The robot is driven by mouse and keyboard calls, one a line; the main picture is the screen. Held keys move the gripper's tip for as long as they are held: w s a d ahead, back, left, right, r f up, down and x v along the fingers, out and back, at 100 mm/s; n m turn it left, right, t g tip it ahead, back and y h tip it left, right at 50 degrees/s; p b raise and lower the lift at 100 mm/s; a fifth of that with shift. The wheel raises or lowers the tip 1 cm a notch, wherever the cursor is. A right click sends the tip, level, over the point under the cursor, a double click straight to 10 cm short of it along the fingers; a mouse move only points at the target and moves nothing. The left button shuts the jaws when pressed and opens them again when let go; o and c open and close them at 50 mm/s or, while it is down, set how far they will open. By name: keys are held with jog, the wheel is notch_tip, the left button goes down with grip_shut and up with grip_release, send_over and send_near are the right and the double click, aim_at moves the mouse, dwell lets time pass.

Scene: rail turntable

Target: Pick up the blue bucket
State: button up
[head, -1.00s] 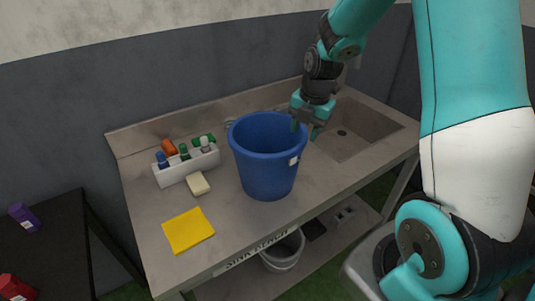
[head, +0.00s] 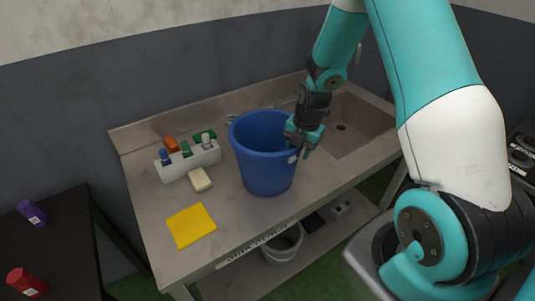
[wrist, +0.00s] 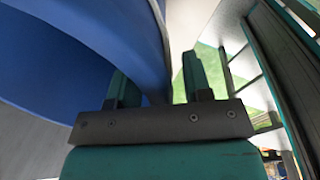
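The blue bucket (head: 262,165) stands upright on the steel sink bench, left of the sink basin. My gripper (head: 301,150) is at the bucket's right rim, pointing down. In the wrist view, the bucket's blue wall (wrist: 120,30) passes between the two fingers of my gripper (wrist: 160,85). One finger is on the inner side and the other on the outer side. The fingers are apart, with a visible gap between the outer finger and the wall. The lower fingertips are partly hidden in the head view.
A white caddy (head: 188,164) with several bottles, a pale sponge (head: 200,180) and a yellow cloth (head: 191,225) lie left of the bucket on the bench (head: 235,220). The sink basin (head: 350,125) is to the right. A grey bucket (head: 283,246) stands on the lower shelf.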

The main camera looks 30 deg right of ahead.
grip_shut()
dwell(1.3)
